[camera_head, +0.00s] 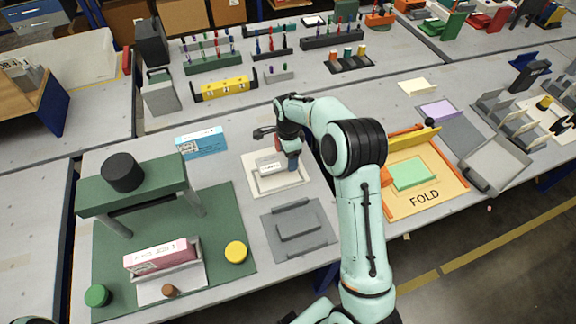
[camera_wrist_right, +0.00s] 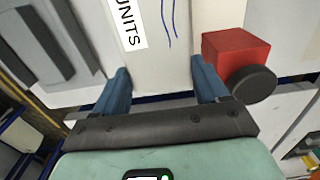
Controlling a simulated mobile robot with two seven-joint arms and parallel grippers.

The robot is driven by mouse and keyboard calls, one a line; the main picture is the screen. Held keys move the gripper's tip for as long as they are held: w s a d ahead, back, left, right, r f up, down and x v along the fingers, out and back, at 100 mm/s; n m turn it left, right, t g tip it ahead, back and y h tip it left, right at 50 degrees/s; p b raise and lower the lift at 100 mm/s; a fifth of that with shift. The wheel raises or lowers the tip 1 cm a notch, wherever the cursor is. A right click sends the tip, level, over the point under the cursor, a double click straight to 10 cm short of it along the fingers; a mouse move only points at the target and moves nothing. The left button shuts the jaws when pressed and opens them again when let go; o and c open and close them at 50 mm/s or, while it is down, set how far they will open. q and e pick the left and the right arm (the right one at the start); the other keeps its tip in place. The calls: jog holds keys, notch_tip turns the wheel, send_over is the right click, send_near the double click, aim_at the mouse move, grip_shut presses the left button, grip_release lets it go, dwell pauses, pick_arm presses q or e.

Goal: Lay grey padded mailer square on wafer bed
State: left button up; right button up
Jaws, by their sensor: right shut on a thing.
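My right gripper (camera_head: 288,162) is over the right side of a small cream bed (camera_head: 290,183) in the middle of the near table. Its blue fingers, also in the right wrist view (camera_wrist_right: 158,72), are shut on a pale package with a printed label (camera_head: 267,168). In the wrist view this package (camera_wrist_right: 155,50) shows the letters "UNITS" and blue pen lines. I take it as the mailer, but its padding cannot be made out. It lies at or just above the bed; contact cannot be told. Which plate is the wafer bed is unclear. My left gripper is not in view.
A grey plate with a raised block (camera_head: 298,228) lies in front of the cream bed. A red block with a black knob (camera_wrist_right: 235,62) is close beside my right finger. A green stand (camera_head: 150,187) is at left, and an orange "FOLD" board (camera_head: 440,182) at right.

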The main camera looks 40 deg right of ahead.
aim_at(288, 173)
jog(key=shift+f, duration=2.8)
jog(key=shift+f, duration=0.1)
jog(key=shift+f, duration=0.5)
jog(key=o, duration=1.1)
jog(key=shift+r, duration=0.15)
notch_tip(288, 173, up, 13)
jog(key=shift+p, duration=0.3)
